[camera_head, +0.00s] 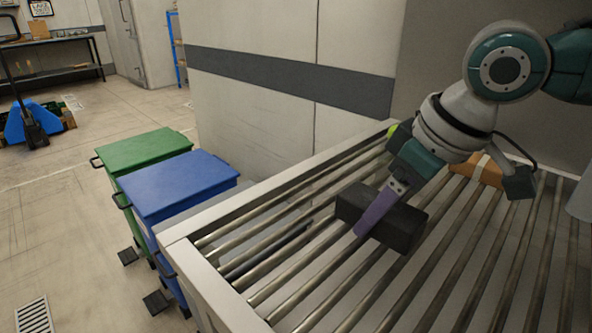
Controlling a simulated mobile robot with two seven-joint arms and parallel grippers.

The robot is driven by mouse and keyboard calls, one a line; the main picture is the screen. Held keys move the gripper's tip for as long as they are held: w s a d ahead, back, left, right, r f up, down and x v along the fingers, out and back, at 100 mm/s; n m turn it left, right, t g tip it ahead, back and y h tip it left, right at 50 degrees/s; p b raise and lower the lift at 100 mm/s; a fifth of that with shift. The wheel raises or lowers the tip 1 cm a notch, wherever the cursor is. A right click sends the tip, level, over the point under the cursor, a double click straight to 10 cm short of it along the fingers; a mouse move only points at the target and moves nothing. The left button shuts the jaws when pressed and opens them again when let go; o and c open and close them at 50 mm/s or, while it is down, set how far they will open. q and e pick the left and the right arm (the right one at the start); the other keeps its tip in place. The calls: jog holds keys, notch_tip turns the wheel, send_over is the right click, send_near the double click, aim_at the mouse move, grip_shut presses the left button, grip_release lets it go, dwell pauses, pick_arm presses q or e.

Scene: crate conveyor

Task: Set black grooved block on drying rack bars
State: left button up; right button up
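The black grooved block (408,226) is a dark, long block at the drying rack's bars, in the middle right of the head view. My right gripper (370,216) reaches down from the upper right. One purple finger lies across the middle of the block; the other finger is hidden behind it. The gripper looks shut on the block. Whether the block's underside touches the bars cannot be told. The drying rack (210,283) has a pale frame and several parallel metal bars. My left gripper is not in view.
An orange object (481,172) and a yellow-green object (392,131) show near the rack's back edge, partly hidden by my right arm. A blue bin (180,184) and a green bin (143,150) stand left of the rack. Several front bars are bare. A wall stands behind.

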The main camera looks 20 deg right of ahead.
jog(key=shift+o, duration=0.9)
jog(key=shift+s+a+f, duration=0.1)
jog(key=shift+f, duration=0.05)
jog(key=shift+s+a+r, duration=0.1)
jog(key=shift+r, duration=0.3)
jog(key=p+v, duration=0.2)
jog(key=v, duration=0.9)
jog(key=shift+r+p, duration=0.35)
jog(key=shift+d, duration=0.2)
